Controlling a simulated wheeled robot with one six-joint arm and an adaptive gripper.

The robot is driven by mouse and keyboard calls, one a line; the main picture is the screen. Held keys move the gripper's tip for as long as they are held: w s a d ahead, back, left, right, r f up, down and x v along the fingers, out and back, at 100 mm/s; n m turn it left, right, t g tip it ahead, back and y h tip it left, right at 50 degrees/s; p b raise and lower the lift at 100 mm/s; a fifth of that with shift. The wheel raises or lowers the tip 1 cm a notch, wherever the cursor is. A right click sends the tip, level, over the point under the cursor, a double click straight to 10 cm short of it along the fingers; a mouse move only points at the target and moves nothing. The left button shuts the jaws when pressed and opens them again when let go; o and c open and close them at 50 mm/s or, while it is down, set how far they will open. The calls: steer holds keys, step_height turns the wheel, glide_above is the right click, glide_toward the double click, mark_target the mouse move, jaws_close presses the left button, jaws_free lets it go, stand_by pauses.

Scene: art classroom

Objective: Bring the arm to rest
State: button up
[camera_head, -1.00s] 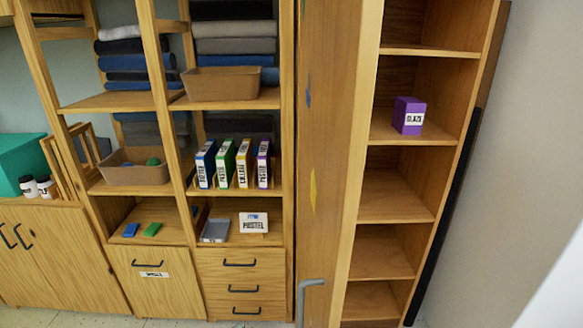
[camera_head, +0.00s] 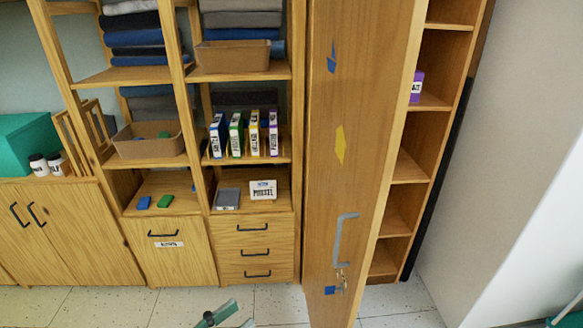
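My arm and gripper do not clearly show in this view. A small dark teal, forked piece (camera_head: 215,314) pokes up at the bottom edge, left of the middle; I cannot tell what it belongs to. A purple box (camera_head: 416,86) stands on one shelf, partly hidden by the door.
Left of the door is a shelf unit (camera_head: 300,200) with folders, a brown bin (camera_head: 150,147), folded cloths and drawers. A teal box (camera_head: 27,141) and two jars (camera_head: 46,165) stand on the left cupboard. Speckled floor (camera_head: 110,308) lies in front. A teal piece (camera_head: 565,318) shows at bottom right.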

steer(key=w+d+f+n+t+y, duration=0.1)
steer(key=w+d+f+n+y, duration=0.3)
steer(key=f, duration=0.3)
steer(key=w+d+f+n+t+y, duration=0.1)
steer(key=w+d+f+n+t, duration=0.1)
steer(key=d+f+n, duration=0.4)
steer(key=s+d+f+n+g+y, duration=0.1)
steer(key=s+d+f+n+y, duration=0.15)
steer(key=d+f, duration=0.35)
steer(key=s+d+f+n+g+y, duration=0.1)
steer(key=s+d+f+y, duration=0.25)
steer(key=f, duration=0.45)
steer(key=s+d+f+g+y, duration=0.1)
steer(key=s+d+y, duration=0.1)
steer(key=s, duration=0.5)
steer(key=s+d+f+y, duration=0.1)
steer(key=s+d, duration=0.2)
steer(key=s, duration=0.4)
steer(key=s+d+r+m+t, duration=0.1)
steer(key=s+r+m, duration=0.1)
steer(key=s+r, duration=0.3)
steer(key=s+d+r+m+t+h, duration=0.1)
steer(key=s+d+r+m, duration=0.1)
steer(key=s+r, duration=0.4)
steer(key=shift+s+d+m, duration=0.15)
steer(key=shift+s+m, duration=0.2)
steer(key=shift+s, duration=0.6)
